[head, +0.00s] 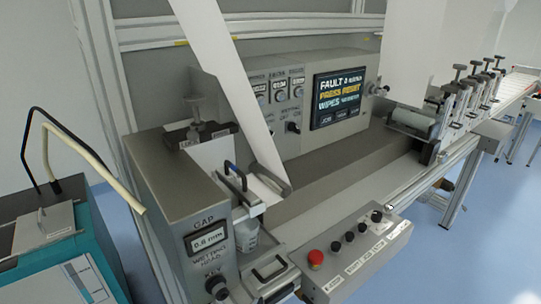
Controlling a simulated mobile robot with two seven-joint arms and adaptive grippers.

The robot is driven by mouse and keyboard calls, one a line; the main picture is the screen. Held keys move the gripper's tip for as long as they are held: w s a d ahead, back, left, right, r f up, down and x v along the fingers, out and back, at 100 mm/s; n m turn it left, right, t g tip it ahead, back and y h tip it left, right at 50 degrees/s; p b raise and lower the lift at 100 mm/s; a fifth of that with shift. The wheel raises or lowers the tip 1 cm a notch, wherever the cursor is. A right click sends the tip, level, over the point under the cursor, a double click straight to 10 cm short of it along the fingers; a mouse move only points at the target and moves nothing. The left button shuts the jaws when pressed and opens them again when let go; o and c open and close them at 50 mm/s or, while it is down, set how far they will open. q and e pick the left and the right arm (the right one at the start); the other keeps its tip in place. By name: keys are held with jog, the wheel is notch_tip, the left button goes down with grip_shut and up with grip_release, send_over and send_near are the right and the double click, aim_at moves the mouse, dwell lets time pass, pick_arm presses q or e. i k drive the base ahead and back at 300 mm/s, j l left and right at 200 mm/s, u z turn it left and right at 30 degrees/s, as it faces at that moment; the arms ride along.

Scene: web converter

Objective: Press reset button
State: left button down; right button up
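A grey control box (372,258) sits at the front of the machine, right of the picture's middle. A red mushroom button (315,258) is at its near left end. Several dark buttons or knobs run in a row to the right, including one beside the red button (336,246) and one farther along (377,216). Their labels are too small to read surely, so I cannot tell which is reset. The screen (341,95) on the rear panel reads FAULT and PRESS RESET in yellow. Neither of my grippers is in view.
The wetting head (190,205) with a GAP display (208,239) stands left of the control box. A white web (228,75) hangs down into the machine. Rollers with clamp knobs (470,85) stand at right. A teal-sided unit (65,270) stands at left. Blue floor is open at right.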

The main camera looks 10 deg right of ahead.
aim_at(388, 208)
jog(key=z, duration=1.3)
jog(key=i+l+z, duration=0.2)
jog(key=i+l, duration=0.9)
jog(key=i, duration=0.1)
